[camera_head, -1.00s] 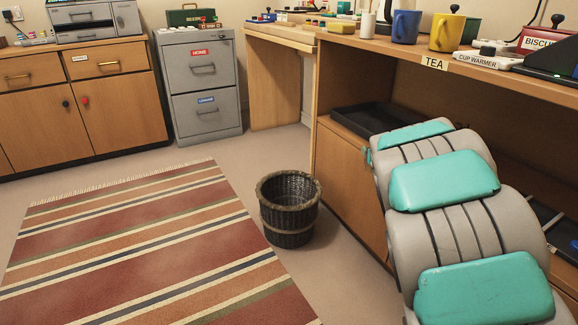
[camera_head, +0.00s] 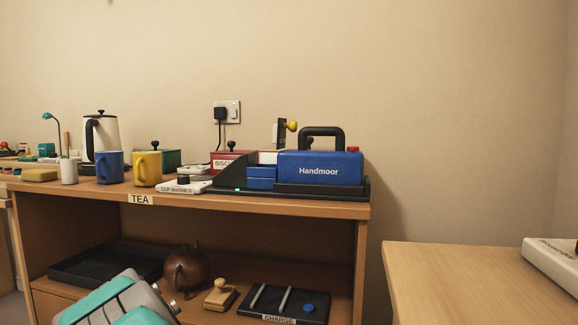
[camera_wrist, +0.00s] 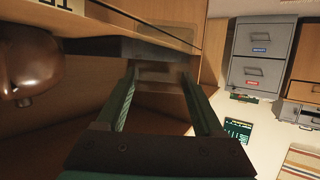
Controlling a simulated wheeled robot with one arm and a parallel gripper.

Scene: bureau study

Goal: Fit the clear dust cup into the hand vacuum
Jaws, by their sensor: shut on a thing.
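The hand vacuum (camera_head: 320,172) is blue, marked Handmoor, with a black handle. It sits on a black base (camera_head: 345,190) at the right end of the tea counter. A smaller blue part (camera_head: 262,177) lies just left of its main body. In the wrist view my gripper (camera_wrist: 160,76) is shut on a faint, see-through piece, apparently the clear dust cup (camera_wrist: 154,70). It is held between the fingertips, close to the wooden counter unit; its outline is hard to make out.
The tea counter (camera_head: 335,207) has a cup warmer (camera_head: 183,187), yellow mug (camera_head: 147,169) and blue mug (camera_head: 110,167). The shelf below holds a brown teapot (camera_head: 187,270), a stamp (camera_head: 220,295) and a CHARGE tray (camera_head: 283,303). A desk (camera_head: 450,285) stands right, beyond a gap.

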